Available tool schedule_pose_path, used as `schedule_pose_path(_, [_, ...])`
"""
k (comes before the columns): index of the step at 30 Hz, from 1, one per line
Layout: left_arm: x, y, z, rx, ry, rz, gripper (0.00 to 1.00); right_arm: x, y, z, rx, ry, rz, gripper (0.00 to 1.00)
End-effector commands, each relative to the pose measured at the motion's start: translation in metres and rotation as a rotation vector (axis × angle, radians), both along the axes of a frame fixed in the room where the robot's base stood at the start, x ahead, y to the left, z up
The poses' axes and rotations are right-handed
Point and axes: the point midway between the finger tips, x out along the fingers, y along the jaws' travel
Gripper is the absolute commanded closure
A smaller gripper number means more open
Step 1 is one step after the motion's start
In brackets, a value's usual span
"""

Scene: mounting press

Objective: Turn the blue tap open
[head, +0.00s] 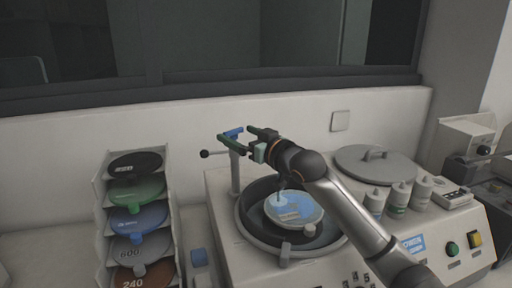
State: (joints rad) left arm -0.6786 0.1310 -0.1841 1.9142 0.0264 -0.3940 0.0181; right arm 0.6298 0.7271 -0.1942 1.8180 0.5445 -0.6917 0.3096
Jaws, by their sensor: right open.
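The blue tap (234,132) is a small blue handle on top of a pale upright post at the back left of the grey machine. My right gripper (236,134) reaches in from the right, with its two green fingers apart. The fingers lie on either side of the blue tap in this view. I cannot tell whether they touch it. A thin rod with a black knob (205,154) sticks out to the left just below the tap. My left gripper is not in view.
Below my right arm is a round bowl with a grey and light-blue disc (295,208). A rack of coloured discs (137,220) stands at the left. A round grey lid (375,165) and several white bottles (398,198) are on the right. The wall is close behind.

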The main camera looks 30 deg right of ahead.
Motion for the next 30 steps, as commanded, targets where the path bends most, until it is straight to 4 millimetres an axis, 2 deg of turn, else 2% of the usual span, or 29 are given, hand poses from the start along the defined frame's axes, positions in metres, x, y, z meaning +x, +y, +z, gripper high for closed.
schedule_pose_path(3, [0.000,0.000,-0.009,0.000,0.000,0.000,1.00,-0.023,-0.003,-0.004,-0.004,0.001,-0.001,0.00])
schedule_pose_path(10, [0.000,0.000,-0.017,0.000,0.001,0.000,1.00,-0.054,-0.008,-0.003,0.000,0.002,-0.001,0.00])
schedule_pose_path(15, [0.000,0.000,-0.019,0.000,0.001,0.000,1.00,-0.064,-0.009,-0.001,-0.001,0.002,-0.001,0.00])
schedule_pose_path(23, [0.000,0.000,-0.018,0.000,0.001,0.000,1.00,-0.065,-0.009,0.000,0.000,0.001,0.000,0.00])
schedule_pose_path(30, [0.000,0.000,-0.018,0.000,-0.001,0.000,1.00,-0.065,-0.009,0.000,0.000,0.001,0.000,0.25])
